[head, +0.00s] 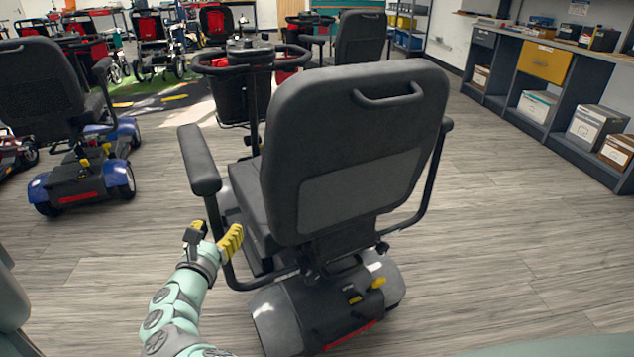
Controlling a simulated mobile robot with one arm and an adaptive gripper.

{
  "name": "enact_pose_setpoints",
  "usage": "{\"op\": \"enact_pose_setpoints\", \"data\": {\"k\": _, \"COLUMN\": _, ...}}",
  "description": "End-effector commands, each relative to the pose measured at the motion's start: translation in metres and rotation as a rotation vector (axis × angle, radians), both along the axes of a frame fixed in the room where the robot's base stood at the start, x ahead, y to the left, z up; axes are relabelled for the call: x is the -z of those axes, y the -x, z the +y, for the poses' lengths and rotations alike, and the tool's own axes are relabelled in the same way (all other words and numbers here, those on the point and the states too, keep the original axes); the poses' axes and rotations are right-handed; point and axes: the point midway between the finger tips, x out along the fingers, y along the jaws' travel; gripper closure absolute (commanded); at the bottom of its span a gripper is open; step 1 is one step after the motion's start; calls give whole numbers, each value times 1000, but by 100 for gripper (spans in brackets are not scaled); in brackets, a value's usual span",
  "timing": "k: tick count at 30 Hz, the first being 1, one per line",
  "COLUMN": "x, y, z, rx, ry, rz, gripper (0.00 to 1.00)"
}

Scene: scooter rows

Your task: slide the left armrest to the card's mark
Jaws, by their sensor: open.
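The scooter's left armrest (199,160) is a black pad on a bent black tube at the left of the grey seat. The scooter stands with its seat back (355,150) facing me. My gripper (217,235) has yellow finger pads and is open, just below the armrest pad and close to the armrest's tube. I cannot tell whether a finger touches the tube. The right armrest (436,160) shows partly behind the seat back. I cannot make out a card or its mark in this view.
A blue scooter (85,180) stands to the left, and more scooters and wheelchairs stand at the back. A grey workbench (545,90) with boxes on its shelves runs along the right wall. The wood-look floor (480,240) is clear on the right.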

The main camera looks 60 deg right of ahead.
Motion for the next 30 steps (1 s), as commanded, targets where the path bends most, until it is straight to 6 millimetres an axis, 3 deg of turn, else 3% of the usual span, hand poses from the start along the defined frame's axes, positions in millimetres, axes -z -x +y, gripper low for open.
{"op": "enact_pose_setpoints", "data": {"k": 11, "x": 0, "y": -2, "z": 1, "rx": -1, "ry": -1, "rz": 0, "gripper": 44}}
{"op": "enact_pose_setpoints", "data": {"k": 12, "x": 0, "y": -2, "z": 1, "rx": -1, "ry": -1, "rz": 0, "gripper": 40}}
{"op": "enact_pose_setpoints", "data": {"k": 30, "x": 0, "y": -3, "z": 1, "rx": -3, "ry": -1, "rz": 0, "gripper": 100}}
